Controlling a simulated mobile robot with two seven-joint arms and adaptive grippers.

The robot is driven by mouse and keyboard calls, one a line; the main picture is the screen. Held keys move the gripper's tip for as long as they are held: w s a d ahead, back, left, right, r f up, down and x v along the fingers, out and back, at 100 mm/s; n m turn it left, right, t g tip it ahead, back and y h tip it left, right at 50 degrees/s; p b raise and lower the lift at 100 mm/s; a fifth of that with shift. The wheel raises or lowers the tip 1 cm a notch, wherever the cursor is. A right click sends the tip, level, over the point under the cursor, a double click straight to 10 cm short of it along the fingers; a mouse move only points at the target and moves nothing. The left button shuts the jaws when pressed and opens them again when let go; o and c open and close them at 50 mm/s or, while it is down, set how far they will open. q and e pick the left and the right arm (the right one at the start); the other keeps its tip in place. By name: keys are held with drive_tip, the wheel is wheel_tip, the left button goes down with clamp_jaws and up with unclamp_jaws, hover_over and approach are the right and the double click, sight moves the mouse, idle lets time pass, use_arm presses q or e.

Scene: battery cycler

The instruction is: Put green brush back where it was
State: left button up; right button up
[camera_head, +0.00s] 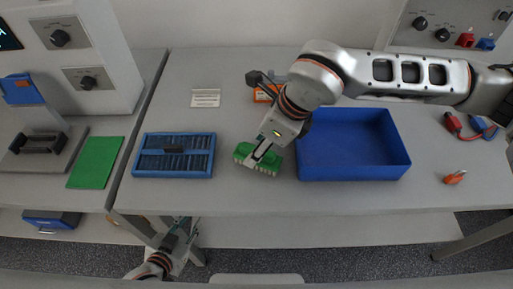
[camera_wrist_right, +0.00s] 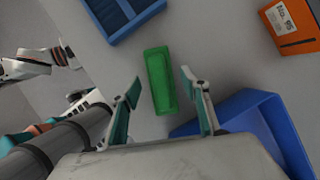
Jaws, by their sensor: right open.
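The green brush (camera_head: 243,154) lies on the grey table between the blue slotted tray and the blue bin, its pale bristles showing along the front edge. My right gripper (camera_head: 262,152) is over the brush and partly covers it. In the right wrist view my right gripper (camera_wrist_right: 165,105) is open, with its fingers apart and the brush (camera_wrist_right: 158,75) beyond and between them. No grip on the brush shows. My left gripper (camera_head: 184,230) is low at the table's front edge, away from the brush; its jaw opening is unclear.
The slotted tray (camera_head: 173,176) is left of the brush, the blue bin (camera_head: 355,174) close on its right. A green mat (camera_head: 95,162) lies on the left table. A white label (camera_head: 205,98) and orange box (camera_head: 262,97) are behind. An orange item (camera_head: 454,178) lies at right.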

drive_tip(key=b+v, duration=0.1)
drive_tip(key=v, duration=0.8)
drive_tip(key=shift+d+r, duration=0.1)
drive_tip(key=shift+r, duration=0.1)
drive_tip(key=shift+s+d+r, duration=0.1)
drive_tip(key=shift+d+r, duration=0.1)
drive_tip(key=shift+r, duration=0.3)
